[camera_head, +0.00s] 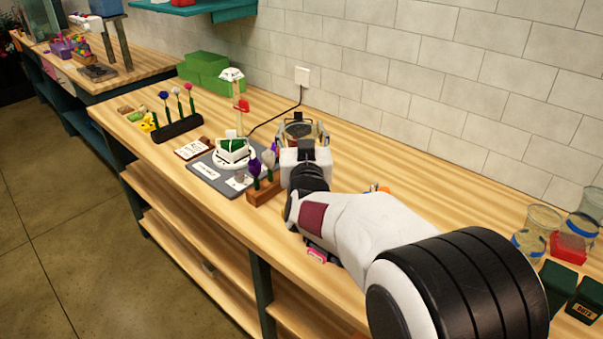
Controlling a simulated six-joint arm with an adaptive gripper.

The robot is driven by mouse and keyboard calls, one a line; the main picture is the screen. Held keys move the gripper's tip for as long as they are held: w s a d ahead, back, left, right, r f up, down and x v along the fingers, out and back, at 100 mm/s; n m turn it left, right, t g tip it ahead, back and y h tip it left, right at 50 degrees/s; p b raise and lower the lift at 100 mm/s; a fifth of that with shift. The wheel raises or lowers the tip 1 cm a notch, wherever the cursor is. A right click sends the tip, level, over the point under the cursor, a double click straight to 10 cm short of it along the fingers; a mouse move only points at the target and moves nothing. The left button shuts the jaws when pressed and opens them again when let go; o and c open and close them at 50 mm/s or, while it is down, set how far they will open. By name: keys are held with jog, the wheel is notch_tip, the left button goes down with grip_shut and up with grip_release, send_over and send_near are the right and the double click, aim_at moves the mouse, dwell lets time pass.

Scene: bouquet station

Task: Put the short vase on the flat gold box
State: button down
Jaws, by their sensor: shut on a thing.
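My gripper (303,130) is over the middle of the bench, toward the wall, with its fingers on either side of a small, dark, see-through round vessel (297,128). It looks like the short vase, held between the fingers; my gripper hides its lower part, so I cannot tell whether it touches the bench. I cannot pick out a flat gold box for certain; my arm covers much of the bench to the right.
Left of my gripper are a wooden block with purple and white flowers (264,190), a grey board (209,178) with a white round stand, and a dark flower holder (178,129). Green boxes (204,69) stand by the wall. Glass vases (537,228) stand far right.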

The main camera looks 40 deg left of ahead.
jog(key=shift+f, duration=2)
jog(key=shift+f, duration=2.05)
jog(key=c, duration=0.9)
grip_release()
jog(key=shift+f, duration=0.1)
jog(key=shift+s+d, duration=0.3)
jog(key=shift+v, duration=5.6)
